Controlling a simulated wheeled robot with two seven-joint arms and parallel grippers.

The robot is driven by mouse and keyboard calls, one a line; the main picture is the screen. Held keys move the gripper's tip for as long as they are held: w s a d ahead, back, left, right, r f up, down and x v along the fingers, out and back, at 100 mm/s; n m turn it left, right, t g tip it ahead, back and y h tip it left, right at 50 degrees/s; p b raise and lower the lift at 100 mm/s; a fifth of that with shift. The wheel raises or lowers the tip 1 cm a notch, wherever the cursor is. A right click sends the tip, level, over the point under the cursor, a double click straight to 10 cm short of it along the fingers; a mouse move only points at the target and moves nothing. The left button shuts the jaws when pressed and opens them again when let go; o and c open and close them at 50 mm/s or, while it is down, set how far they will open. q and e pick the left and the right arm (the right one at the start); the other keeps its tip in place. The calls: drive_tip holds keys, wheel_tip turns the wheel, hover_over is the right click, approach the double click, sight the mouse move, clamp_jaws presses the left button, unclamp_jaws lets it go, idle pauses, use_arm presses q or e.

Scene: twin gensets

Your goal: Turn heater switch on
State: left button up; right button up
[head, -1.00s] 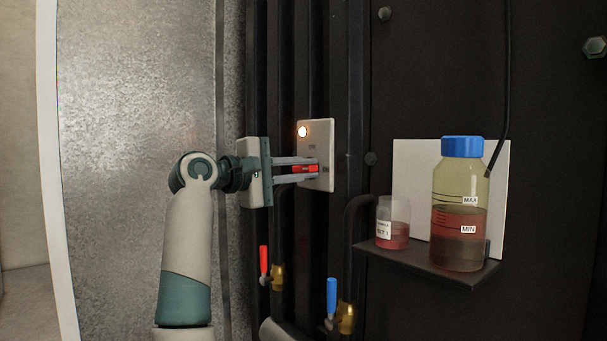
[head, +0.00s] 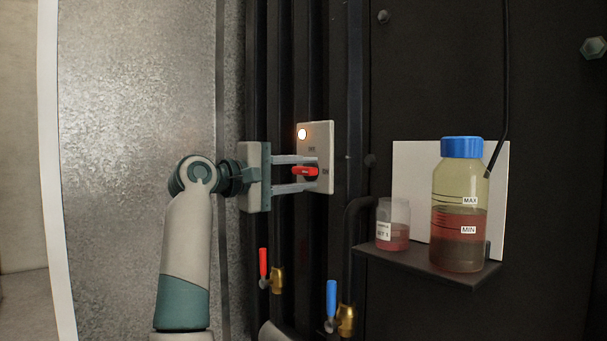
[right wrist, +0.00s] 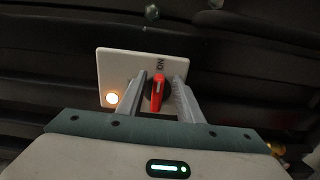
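The heater switch is a red handle (head: 305,171) on a dark round base, mounted on a pale wall plate (head: 318,137). A lamp (head: 302,134) at the plate's upper left glows. The handle lies level in the head view. In the right wrist view the red handle (right wrist: 157,92) points at the "ON" lettering (right wrist: 160,63). My right gripper (head: 312,173) is open, with one finger above and one below the handle. In the right wrist view its fingers (right wrist: 161,82) stand either side of the handle, with gaps showing. My left gripper is not in view.
A red-handled valve (head: 263,263) and a blue-handled valve (head: 331,298) sit below the plate. To the right, a shelf (head: 435,270) holds a small jar (head: 392,225) and a blue-capped bottle (head: 460,205). Dark vertical pipes run behind the plate.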

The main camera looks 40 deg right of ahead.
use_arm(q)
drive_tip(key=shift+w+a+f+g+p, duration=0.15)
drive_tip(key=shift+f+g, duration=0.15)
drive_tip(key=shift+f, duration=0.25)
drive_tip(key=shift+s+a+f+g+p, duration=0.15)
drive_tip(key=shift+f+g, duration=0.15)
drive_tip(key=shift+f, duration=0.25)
use_arm(e)
drive_tip(key=s+a, duration=0.1)
drive_tip(key=a, duration=1.6)
drive_tip(key=shift+s+a, duration=0.15)
drive_tip(key=shift+a, duration=0.05)
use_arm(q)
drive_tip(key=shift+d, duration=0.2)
